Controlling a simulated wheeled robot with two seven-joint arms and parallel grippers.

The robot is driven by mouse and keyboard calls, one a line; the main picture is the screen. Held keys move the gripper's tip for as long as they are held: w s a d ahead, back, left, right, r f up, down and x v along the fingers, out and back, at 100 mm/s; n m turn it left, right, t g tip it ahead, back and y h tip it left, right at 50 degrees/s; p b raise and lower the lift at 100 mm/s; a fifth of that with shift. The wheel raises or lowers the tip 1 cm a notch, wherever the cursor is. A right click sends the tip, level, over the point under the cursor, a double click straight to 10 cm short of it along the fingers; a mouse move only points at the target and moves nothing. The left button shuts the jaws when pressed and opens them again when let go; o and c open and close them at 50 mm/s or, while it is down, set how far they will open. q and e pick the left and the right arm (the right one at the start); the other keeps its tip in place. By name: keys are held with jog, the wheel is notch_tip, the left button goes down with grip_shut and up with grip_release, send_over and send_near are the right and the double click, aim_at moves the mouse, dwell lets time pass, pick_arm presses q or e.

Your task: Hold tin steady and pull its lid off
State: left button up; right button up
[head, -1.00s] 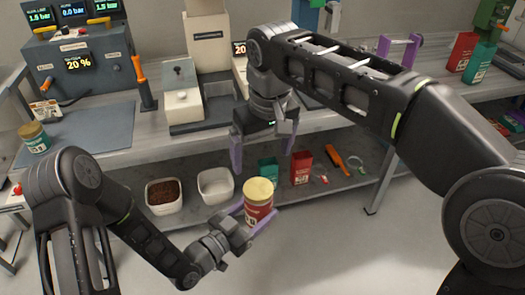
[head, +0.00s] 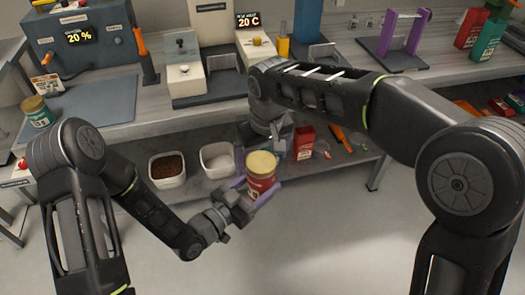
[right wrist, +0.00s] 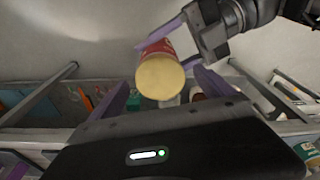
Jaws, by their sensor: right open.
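The red tin (head: 261,187) with a cream-yellow lid (head: 261,161) stands about upright in my left gripper (head: 256,189), held off the floor in front of the bench. The left gripper's purple fingers are shut on its red body. My right gripper (head: 264,150) is open just above and behind the tin, with its fingertips partly hidden in the head view. In the right wrist view the lid (right wrist: 160,76) faces the camera between the right gripper's two spread purple fingers. I cannot tell whether they touch it.
The lower shelf holds a bowl of brown grains (head: 167,169), an empty white bowl (head: 216,159) and a red box (head: 304,143). Another tin (head: 37,111) stands on the bench at left. The floor in front is clear.

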aim_at(262, 163)
jog(key=c, duration=1.6)
jog(key=shift+r, duration=0.1)
jog(key=shift+c, duration=0.2)
jog(key=shift+r, duration=0.25)
jog(key=shift+r, duration=0.85)
jog(key=shift+r, duration=0.1)
jog(key=shift+r, duration=1.9)
